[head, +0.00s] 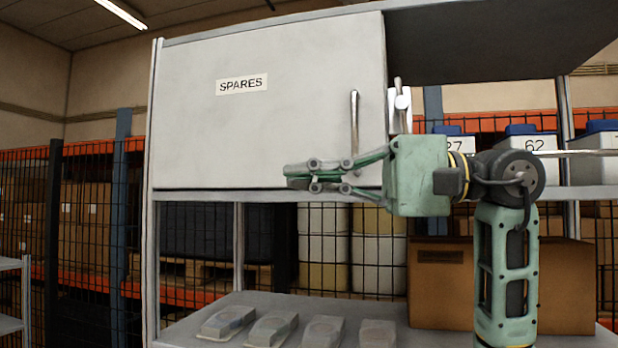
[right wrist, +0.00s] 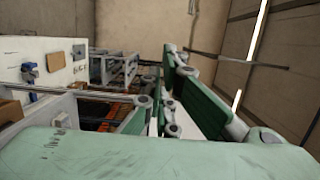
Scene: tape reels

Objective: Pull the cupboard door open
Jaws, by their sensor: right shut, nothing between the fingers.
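The cupboard door (head: 270,120) is a pale grey panel with a "SPARES" label (head: 241,84). It covers the upper left of the shelving in the head view; I cannot tell whether it is slightly ajar. Its upright metal handle (head: 354,115) is near the door's right edge. My right gripper (head: 288,176) is shut and empty. It points left across the lower part of the door, with its fingertips left of and below the handle. Its green fingers also show in the right wrist view (right wrist: 185,85), where I cannot make out the handle. My left gripper is not in view.
An open shelf to the right of the door holds bins (head: 534,143) with blue lids. Below are a brown carton (head: 565,280) and several grey parts (head: 325,331) on a lower shelf (head: 240,303). Mesh fencing (head: 90,220) stands behind.

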